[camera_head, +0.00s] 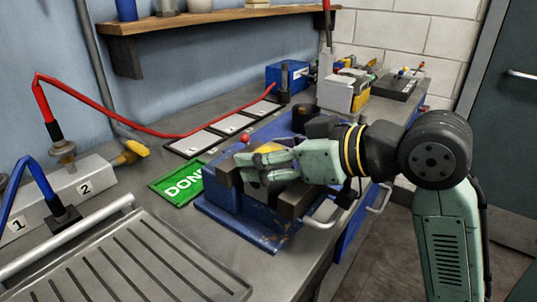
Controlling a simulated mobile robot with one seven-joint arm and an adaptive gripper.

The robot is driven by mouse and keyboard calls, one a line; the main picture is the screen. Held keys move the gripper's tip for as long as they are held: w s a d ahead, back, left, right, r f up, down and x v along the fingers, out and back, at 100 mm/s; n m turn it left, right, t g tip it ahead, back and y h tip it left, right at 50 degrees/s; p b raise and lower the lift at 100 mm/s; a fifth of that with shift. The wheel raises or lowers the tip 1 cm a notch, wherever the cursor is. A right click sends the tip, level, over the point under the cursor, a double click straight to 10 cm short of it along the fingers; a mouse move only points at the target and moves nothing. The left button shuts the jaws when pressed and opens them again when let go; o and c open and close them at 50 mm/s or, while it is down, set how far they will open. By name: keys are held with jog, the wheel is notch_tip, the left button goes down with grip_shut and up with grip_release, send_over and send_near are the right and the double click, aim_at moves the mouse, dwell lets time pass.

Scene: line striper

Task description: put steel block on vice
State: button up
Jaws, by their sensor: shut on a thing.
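The blue vice (230,222) stands on the grey workbench, in the middle of the view. My pale green gripper (245,170) reaches in from the right and is over the vice, between its dark jaws. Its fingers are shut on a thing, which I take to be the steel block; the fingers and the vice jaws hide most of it. I cannot tell whether the block touches the vice.
A green DONE plate (179,190) lies left of the vice. A ribbed metal tray (130,262) is in the front left. Numbered fittings with red and blue hoses (75,185) stand at the left. A grey and yellow machine (343,92) and a blue box (287,75) stand behind.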

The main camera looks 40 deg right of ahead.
jog(key=shift+f, duration=0.15)
jog(key=shift+f, duration=0.2)
jog(key=o, duration=1.7)
jog(key=shift+r, duration=0.15)
jog(key=shift+s+r, duration=0.15)
jog(key=shift+p+v, duration=1.8)
jog(key=shift+v, duration=4)
